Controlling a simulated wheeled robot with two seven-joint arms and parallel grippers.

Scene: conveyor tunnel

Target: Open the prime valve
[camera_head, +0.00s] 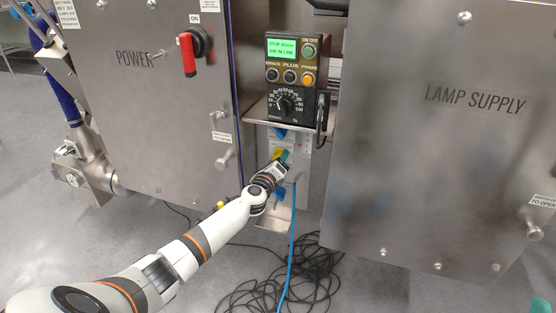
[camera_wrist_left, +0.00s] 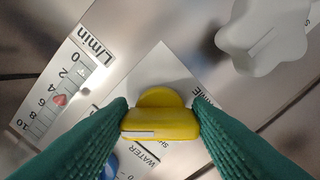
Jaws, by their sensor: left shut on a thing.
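My left gripper (camera_wrist_left: 160,122) is shut on a yellow valve knob (camera_wrist_left: 160,118) in the left wrist view, with its green ribbed fingers pressing the knob's two sides. The knob has a flat bar-shaped handle with a pale mark and sits on a labelled plate. A "WATER" label shows below it, and other lettering beside it is partly hidden by a finger. My right gripper is not in view.
A flow scale (camera_wrist_left: 58,95) marked L/min, a grey lobed knob (camera_wrist_left: 265,38) and a blue knob (camera_wrist_left: 109,169) surround the valve. The pump controller (camera_head: 291,78) sits above, between the power cabinet (camera_head: 150,95) and lamp supply cabinet (camera_head: 440,140). Black cables (camera_head: 285,275) lie on the floor.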

